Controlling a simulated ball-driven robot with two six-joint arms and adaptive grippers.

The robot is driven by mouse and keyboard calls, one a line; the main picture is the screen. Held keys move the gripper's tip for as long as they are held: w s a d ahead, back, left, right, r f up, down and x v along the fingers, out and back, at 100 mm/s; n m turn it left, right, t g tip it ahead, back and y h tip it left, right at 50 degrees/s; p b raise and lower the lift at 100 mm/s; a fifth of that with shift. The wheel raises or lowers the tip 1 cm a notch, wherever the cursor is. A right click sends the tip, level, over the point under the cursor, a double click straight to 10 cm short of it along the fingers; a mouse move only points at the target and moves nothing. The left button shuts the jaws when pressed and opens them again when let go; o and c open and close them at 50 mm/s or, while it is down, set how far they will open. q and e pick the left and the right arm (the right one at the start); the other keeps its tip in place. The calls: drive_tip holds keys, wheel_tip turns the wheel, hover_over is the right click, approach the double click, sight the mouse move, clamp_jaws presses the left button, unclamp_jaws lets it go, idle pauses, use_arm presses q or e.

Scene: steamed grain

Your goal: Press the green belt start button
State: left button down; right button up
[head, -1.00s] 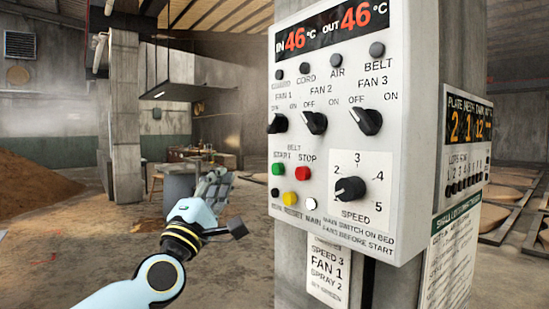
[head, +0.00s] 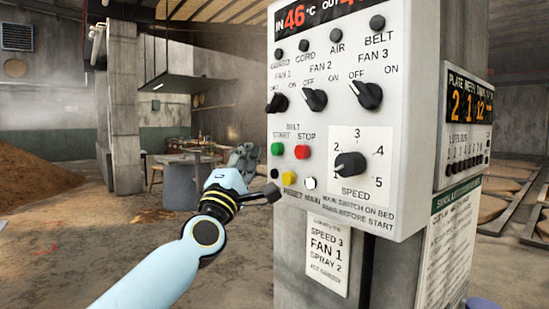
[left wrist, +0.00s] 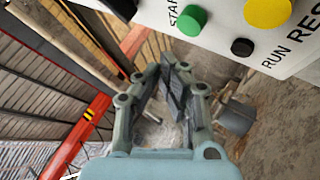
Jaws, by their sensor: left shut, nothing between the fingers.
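The green belt start button (head: 277,149) sits on the white control panel (head: 345,225), left of the red stop button (head: 302,152). In the left wrist view the green button (left wrist: 191,20) shows at the top, on the panel's face. My left gripper (head: 245,154) is left of the panel in the head view, with its fingers pointing away from the head camera. In the left wrist view its fingers (left wrist: 167,65) are shut and empty, below and left of the green button in the picture, and apart from it. My right gripper is out of view.
Below are a black run button (head: 275,192), a yellow reset button (head: 288,178) and a white main button (head: 309,183). Fan switches (head: 314,99) and a speed knob (head: 350,164) stick out nearby. The concrete pillar (head: 287,262) carries the panel. Open floor lies left.

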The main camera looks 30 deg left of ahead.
sight(277, 149)
use_arm(q)
drive_tip(key=shift+w+d+b, duration=0.2)
drive_tip(key=shift+w+d, duration=0.05)
drive_tip(key=shift+w, duration=0.3)
drive_tip(key=shift+w+d+b, duration=0.15)
drive_tip(key=shift+w+d, duration=0.05)
drive_tip(key=shift+w, duration=0.35)
drive_tip(key=shift+w, duration=0.15)
idle(0.6)
drive_tip(key=shift+w+d, duration=0.2)
drive_tip(key=shift+w, duration=0.05)
drive_tip(key=shift+w+d+b, duration=0.15)
drive_tip(key=shift+w+b, duration=0.25)
drive_tip(key=shift+w, duration=0.05)
idle(0.8)
idle(0.3)
drive_tip(key=shift+s+a+p, duration=0.35)
drive_tip(key=shift+s+p, duration=0.15)
drive_tip(key=shift+s, duration=0.4)
